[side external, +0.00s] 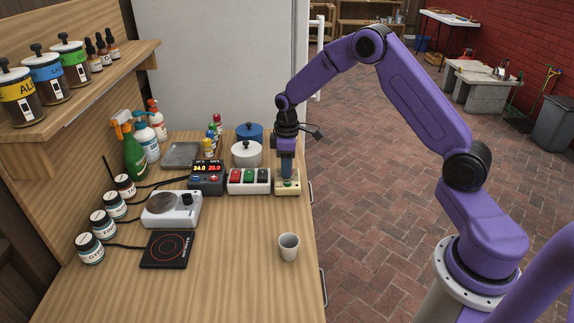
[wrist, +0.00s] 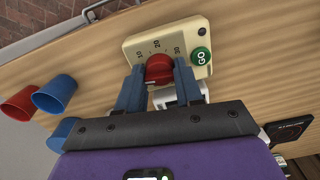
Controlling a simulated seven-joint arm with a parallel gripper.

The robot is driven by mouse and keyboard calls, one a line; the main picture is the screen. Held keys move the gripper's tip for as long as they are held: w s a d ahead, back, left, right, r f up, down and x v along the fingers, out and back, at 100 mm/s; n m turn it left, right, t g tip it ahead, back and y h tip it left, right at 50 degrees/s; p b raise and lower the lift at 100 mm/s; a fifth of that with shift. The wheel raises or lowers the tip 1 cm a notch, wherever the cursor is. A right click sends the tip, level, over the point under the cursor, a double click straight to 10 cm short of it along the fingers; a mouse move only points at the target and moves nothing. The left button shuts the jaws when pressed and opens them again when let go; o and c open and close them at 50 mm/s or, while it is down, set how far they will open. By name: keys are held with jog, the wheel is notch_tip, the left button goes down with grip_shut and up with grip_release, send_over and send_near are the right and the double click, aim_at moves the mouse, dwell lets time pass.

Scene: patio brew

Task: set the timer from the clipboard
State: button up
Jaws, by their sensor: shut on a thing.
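The timer is a cream box with a red knob, a dial and a green GO button; its face (wrist: 190,32) fills the upper middle of the wrist view. The timer also shows at the right edge of the bench in the side view (side external: 287,188). The dial carries 10, 20 and 30 around the red knob (wrist: 159,69). My gripper (wrist: 160,80) is shut on the knob from both sides, and in the side view it points down over the timer (side external: 287,178). The knob's exact setting is hard to read. I cannot make out a clipboard in either view.
A box with coloured buttons (side external: 249,188) stands just left of the timer, beside a display unit (side external: 207,184). White (side external: 246,160) and blue pots stand behind. A grey cup (side external: 288,247) stands in front. The bench (side external: 240,285) is clear at the front.

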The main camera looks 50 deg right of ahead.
jog(key=m, duration=0.8)
jog(key=shift+m, duration=0.4)
jog(key=m, duration=0.4)
jog(key=shift+m, duration=2.6)
jog(key=o, duration=0.8)
jog(key=shift+c, duration=0.2)
